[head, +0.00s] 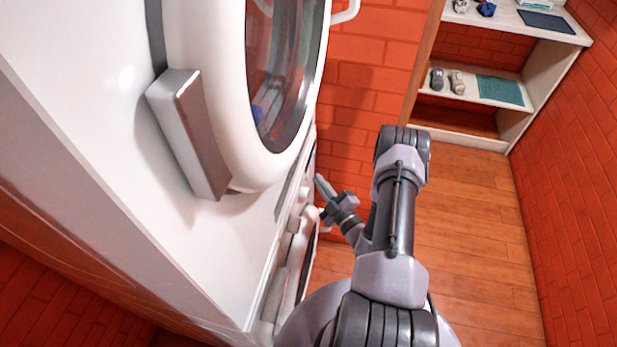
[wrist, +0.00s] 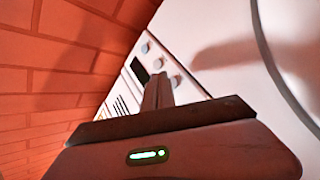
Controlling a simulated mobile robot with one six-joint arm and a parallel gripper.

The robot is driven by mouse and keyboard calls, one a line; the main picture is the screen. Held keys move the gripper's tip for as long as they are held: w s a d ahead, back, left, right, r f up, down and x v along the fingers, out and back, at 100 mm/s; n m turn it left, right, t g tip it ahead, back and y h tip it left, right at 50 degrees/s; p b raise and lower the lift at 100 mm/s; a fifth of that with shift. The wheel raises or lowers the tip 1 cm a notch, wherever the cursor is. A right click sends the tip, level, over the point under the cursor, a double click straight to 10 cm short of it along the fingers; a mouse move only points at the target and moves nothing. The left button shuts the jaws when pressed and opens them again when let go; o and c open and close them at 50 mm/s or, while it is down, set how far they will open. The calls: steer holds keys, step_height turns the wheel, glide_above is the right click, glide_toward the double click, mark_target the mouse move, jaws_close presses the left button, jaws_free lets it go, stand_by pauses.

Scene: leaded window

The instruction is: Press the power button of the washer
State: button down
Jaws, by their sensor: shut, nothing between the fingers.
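A large white machine (head: 205,60) with a round glass door fills the left of the head view. A lower white machine front (head: 298,245) shows edge-on below it, with small knobs. In the wrist view, a white control panel (wrist: 198,92) has several round grey knobs or buttons (wrist: 158,64) and a dark display (wrist: 140,70). I cannot tell which one is the power button. My gripper (head: 320,182) is shut and empty, beside the machine fronts. In the wrist view its fingers (wrist: 155,82) overlap the panel and hide part of it; contact cannot be told.
A grey block-like handle (head: 190,135) juts from the large machine near its door. A red brick wall (head: 365,75) stands behind my gripper. Shelves (head: 470,92) with small items stand at the upper right. The wooden floor (head: 475,220) on the right is clear.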

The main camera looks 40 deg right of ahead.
stand_by(0.6)
steer(key=shift+w+a, duration=0.3)
steer(key=shift+w, duration=0.05)
stand_by(0.4)
steer(key=s+d, duration=0.4)
steer(key=s, duration=0.1)
steer(key=shift+s+d+b, duration=0.15)
steer(key=shift+d+b, duration=0.1)
steer(key=shift+b, duration=0.2)
stand_by(0.5)
